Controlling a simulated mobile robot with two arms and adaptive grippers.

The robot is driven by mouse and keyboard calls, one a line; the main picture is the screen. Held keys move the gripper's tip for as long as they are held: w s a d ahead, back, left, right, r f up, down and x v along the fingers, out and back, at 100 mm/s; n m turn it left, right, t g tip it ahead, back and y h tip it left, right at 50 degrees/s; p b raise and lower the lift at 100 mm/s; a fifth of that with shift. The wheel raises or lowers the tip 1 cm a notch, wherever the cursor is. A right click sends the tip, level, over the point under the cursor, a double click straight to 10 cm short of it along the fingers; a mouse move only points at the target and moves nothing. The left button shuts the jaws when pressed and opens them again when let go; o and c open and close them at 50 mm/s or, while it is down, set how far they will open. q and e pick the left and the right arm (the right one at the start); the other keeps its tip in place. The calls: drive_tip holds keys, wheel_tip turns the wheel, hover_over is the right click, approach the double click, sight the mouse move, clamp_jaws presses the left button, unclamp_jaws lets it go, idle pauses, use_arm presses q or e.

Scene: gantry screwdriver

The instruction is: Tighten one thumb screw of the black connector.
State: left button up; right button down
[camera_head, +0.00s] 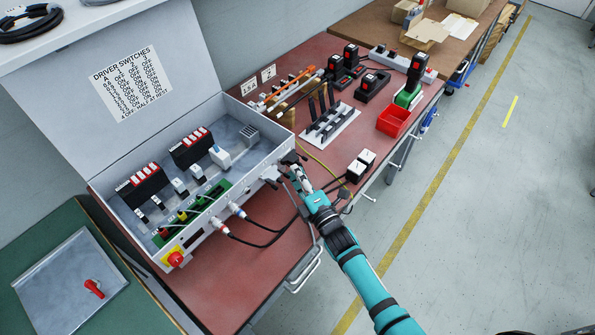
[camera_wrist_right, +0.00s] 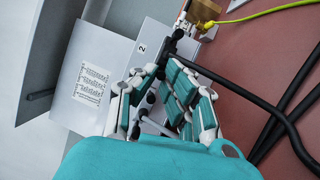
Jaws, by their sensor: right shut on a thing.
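The black connector (camera_wrist_right: 174,42) is at the side wall of the grey control box, beyond my right fingertips in the right wrist view. Its black cable runs off to the right. My right gripper (camera_wrist_right: 163,72) is shut at the connector, its white and teal fingers close around it. The fingers cover most of the connector, and I cannot make out which thumb screw lies between them. In the head view the right gripper (camera_head: 291,166) is at the box's front right corner. My left gripper is not in view.
The open grey control box (camera_head: 112,198) stands on the red bench. Red-tipped (camera_head: 221,227) and blue-tipped (camera_head: 238,211) plugs with cables stick out of its front.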

drive_tip(key=shift+f, duration=0.1)
drive_tip(key=c, duration=1.4)
unclamp_jaws()
drive_tip(key=v, duration=1.2)
